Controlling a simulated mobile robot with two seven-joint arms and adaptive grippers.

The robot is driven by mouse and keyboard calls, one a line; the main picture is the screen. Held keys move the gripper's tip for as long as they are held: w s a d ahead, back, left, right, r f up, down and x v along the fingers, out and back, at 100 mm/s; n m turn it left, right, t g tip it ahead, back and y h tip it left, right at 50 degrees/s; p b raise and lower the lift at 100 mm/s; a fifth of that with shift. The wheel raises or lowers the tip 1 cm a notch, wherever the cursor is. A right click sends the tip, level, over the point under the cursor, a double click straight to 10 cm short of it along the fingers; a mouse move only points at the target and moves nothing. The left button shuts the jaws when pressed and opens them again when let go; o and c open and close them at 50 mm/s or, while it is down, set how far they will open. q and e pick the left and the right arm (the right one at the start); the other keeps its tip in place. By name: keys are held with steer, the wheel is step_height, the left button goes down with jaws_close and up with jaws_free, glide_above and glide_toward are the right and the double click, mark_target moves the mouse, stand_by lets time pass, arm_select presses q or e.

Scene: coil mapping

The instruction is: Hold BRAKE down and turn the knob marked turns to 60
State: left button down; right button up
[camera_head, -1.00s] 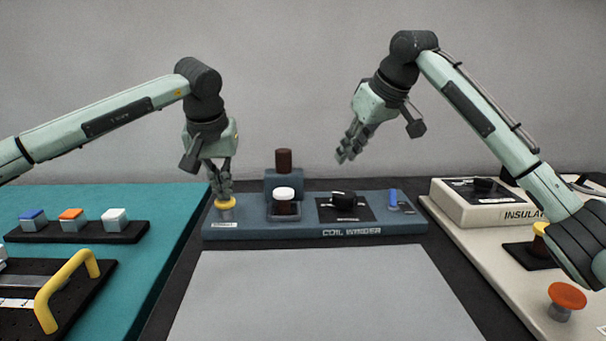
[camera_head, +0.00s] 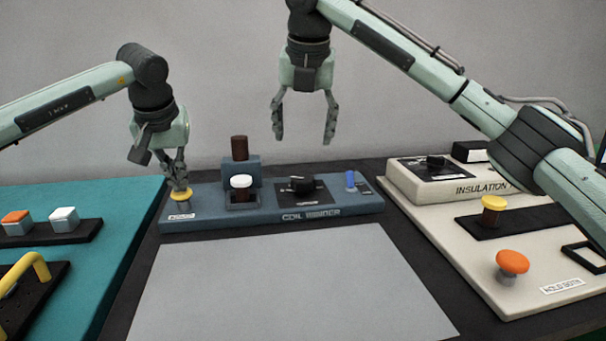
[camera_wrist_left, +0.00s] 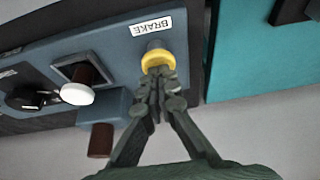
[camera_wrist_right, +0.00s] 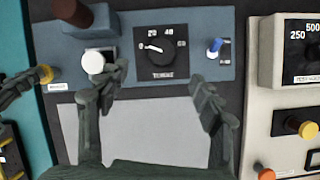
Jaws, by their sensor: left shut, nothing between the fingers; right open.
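The blue-grey coil winder (camera_head: 270,213) stands behind the grey mat. Its yellow-capped BRAKE button (camera_head: 181,194) is at the left end, and its label reads in the left wrist view. My left gripper (camera_head: 178,182) is shut and empty, its fingertips at the yellow cap (camera_wrist_left: 157,60), seemingly touching; how far the cap is pressed cannot be told. The black turns knob (camera_head: 301,184) sits right of centre. In the right wrist view its white pointer is near 0 on the knob's dial (camera_wrist_right: 160,56). My right gripper (camera_head: 303,138) is open and empty, above and behind the knob.
A white-capped control (camera_head: 241,182) and a brown cylinder (camera_head: 239,148) stand left of the knob, a blue switch (camera_head: 350,181) to its right. The cream insulation panel (camera_head: 440,235) is at right, the teal table (camera_head: 110,240) at left. The grey mat (camera_head: 280,290) is clear.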

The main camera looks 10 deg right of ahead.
mark_target(303, 178)
steer(key=shift+n, duration=0.9)
steer(key=x, duration=1.1)
steer(key=shift+d+f, duration=0.15)
steer(key=shift+f, duration=0.25)
steer(key=shift+c, duration=0.6)
steer(key=c, duration=1)
steer(key=shift+c, duration=0.2)
